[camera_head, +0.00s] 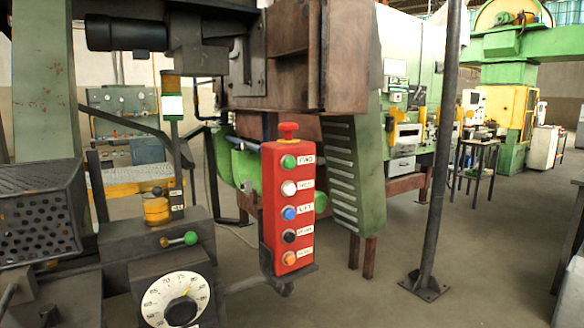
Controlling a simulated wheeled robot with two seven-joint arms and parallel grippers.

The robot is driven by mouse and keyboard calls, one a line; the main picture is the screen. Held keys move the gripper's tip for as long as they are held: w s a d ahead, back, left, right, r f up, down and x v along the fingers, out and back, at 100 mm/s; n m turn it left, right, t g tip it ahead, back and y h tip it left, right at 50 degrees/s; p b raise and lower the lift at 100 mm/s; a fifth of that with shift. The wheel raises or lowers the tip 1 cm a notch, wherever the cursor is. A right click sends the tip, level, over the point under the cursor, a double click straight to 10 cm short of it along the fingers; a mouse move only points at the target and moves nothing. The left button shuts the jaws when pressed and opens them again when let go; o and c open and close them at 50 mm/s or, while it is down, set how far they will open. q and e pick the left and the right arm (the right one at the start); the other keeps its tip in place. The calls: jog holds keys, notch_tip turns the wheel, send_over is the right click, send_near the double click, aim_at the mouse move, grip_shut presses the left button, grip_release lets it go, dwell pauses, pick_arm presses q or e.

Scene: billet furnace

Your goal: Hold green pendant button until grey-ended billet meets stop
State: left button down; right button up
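The red pendant (275,220) stands upright near the middle of the view. Its green button (288,162) is the uppermost of the column on its front face, beside a label that seems to read FWD. Below it are a white button (289,188), a blue button (289,213), a black button (289,236) and an orange button (289,258). A red mushroom button (288,130) is on top. I cannot make out a grey-ended billet or a stop. Neither of my grippers is in view, and nothing touches the green button.
A grey control box with a white dial (176,300) stands left of the pendant. A perforated grey housing (40,215) is at far left. Rusty brown machinery (347,55) hangs above the pendant. A dark post (440,150) stands at right.

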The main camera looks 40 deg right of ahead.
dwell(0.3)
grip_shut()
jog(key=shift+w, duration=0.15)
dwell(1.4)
